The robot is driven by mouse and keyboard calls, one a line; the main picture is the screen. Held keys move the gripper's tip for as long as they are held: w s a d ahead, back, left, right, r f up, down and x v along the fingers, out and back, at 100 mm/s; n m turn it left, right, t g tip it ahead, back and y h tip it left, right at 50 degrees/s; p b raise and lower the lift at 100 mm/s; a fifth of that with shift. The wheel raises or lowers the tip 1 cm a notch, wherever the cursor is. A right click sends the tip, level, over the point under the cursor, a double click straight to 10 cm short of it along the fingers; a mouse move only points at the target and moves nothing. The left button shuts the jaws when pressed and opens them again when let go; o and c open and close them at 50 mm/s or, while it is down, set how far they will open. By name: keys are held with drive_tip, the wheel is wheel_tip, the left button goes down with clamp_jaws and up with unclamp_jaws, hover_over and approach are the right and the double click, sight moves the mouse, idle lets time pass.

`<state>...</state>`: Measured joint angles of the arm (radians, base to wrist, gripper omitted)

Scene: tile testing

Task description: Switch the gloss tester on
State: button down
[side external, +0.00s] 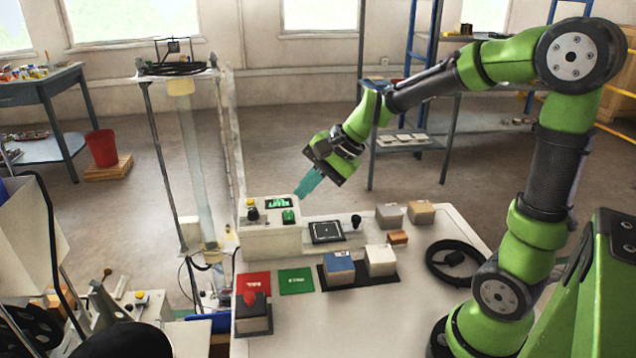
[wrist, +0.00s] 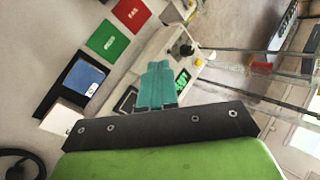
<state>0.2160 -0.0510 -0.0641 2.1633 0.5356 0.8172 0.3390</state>
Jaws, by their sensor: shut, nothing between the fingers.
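The gloss tester (side external: 258,240) is a cream-coloured box at the back left of the white table. Its top carries a lit green display (side external: 278,203), a green button (side external: 289,216), a black knob (side external: 253,214) and a yellow button (side external: 250,202). In the wrist view the display (wrist: 182,80) and the knob (wrist: 187,50) show just beyond my fingers. My gripper (side external: 301,193) has teal fingers, shut and empty, held above the tester's right end and pointing down-left. In the wrist view my gripper (wrist: 158,66) hides part of the tester's top, and the green button cannot be made out.
A framed black plate (side external: 326,232) and a black-knobbed lever (side external: 356,221) lie right of the tester. Red (side external: 254,284) and green (side external: 296,281) mats, tile blocks (side external: 380,260) and a black ring (side external: 456,262) occupy the table. A glass tube stand (side external: 190,150) rises behind left.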

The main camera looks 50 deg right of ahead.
sight(293, 219)
drive_tip(key=w+d+r+m+t, duration=0.1)
drive_tip(key=w+d+m, duration=0.1)
drive_tip(key=w+m, duration=0.4)
drive_tip(key=shift+w+d+t, duration=0.15)
drive_tip(key=shift+d+t, duration=0.1)
drive_tip(key=shift+t, duration=0.15)
drive_tip(key=shift+f, duration=4.4)
drive_tip(key=shift+f, duration=0.4)
drive_tip(key=shift+f, duration=0.25)
drive_tip(key=shift+r, duration=0.15)
